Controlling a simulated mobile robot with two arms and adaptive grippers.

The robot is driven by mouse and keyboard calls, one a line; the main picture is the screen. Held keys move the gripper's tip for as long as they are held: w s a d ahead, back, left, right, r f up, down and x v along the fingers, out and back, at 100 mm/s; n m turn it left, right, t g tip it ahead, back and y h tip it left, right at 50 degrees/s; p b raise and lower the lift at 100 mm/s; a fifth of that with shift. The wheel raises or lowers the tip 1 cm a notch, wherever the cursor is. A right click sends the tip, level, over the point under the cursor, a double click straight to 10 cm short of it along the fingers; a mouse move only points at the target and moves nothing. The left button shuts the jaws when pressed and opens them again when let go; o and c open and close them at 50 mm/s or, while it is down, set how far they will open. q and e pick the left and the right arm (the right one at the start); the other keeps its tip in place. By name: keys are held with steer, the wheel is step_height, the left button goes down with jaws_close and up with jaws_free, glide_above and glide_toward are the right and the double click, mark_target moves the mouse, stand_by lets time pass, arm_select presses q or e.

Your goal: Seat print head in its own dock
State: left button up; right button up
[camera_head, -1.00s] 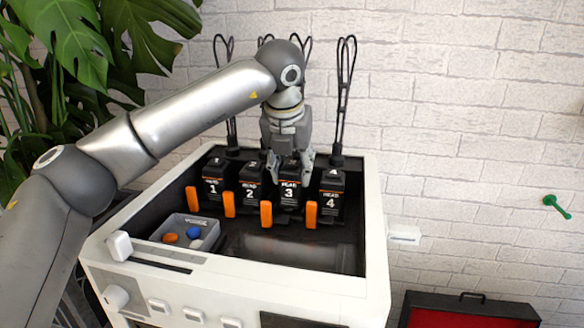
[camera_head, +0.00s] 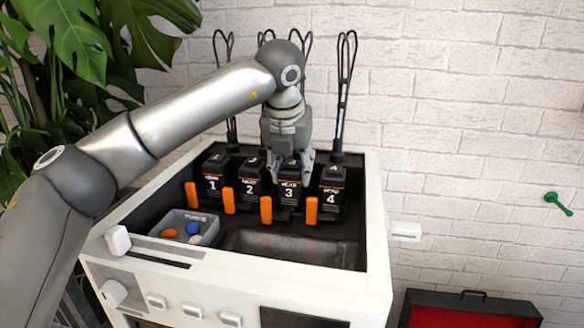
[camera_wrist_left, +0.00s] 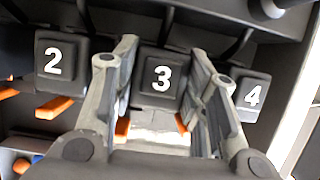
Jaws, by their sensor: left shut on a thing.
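Several black print heads with orange stripes stand in a row in the white machine. They are head 1 (camera_head: 214,181), head 2 (camera_head: 250,186), head 3 (camera_head: 290,191) and head 4 (camera_head: 332,194). My left gripper (camera_head: 291,168) reaches down from above and is shut on head 3. In the left wrist view its fingers (camera_wrist_left: 162,88) stand either side of head 3 (camera_wrist_left: 162,75), with head 2 (camera_wrist_left: 58,62) and head 4 (camera_wrist_left: 253,93) beside them. Head 3 looks upright in the row; its underside and dock are hidden. My right gripper is not in view.
Orange levers (camera_head: 266,210) stand before the heads. A grey bin (camera_head: 205,239) with small coloured pieces sits at the machine's front left inside. Black cable loops (camera_head: 346,85) rise behind the heads. The white machine rim (camera_head: 377,200) bounds the right; the floor before the heads is clear.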

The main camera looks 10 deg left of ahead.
arm_select(q)
steer(key=o, duration=1.2)
steer(key=shift+o, duration=0.2)
